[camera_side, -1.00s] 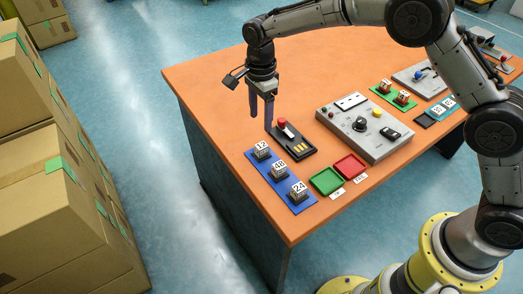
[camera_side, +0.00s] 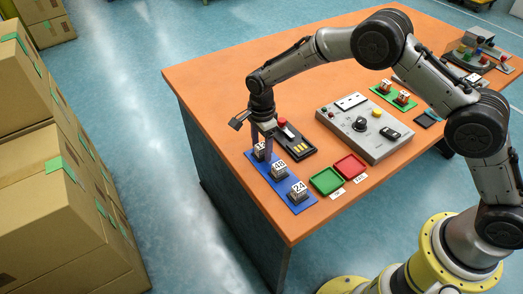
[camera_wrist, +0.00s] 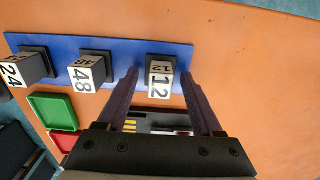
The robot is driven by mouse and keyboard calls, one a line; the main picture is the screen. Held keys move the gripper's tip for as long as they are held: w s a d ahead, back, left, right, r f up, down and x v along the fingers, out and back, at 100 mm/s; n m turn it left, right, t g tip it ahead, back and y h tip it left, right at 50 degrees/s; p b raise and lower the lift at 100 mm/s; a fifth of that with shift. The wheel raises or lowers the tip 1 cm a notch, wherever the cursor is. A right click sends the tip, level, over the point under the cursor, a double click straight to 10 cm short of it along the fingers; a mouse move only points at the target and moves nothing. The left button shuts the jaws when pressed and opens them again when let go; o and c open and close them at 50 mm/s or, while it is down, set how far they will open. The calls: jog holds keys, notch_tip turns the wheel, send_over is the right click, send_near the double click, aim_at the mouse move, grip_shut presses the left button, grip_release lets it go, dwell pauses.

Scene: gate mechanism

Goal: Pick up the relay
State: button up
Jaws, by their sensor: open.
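Three relay blocks stand in a row on a blue strip (camera_side: 301,206), marked 12 (camera_side: 259,153), 48 (camera_side: 279,168) and 24 (camera_side: 298,191). They also show in the wrist view as the 12 block (camera_wrist: 160,82), the 48 block (camera_wrist: 84,74) and the 24 block (camera_wrist: 22,70). My gripper (camera_side: 263,155) is open and low at the 12 block, pointing down. In the wrist view its two fingers (camera_wrist: 160,73) stand on either side of the 12 block, with gaps visible. In the side view the fingers partly hide that block.
A black switch base with a red knob (camera_side: 282,122) lies just behind the gripper. Green (camera_side: 326,181) and red (camera_side: 350,167) trays sit right of the strip. A grey control panel (camera_side: 380,141) stands farther right. The table's left edge is close to the strip.

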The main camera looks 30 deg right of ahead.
grip_shut()
dwell(0.3)
jog(key=shift+r, duration=0.1)
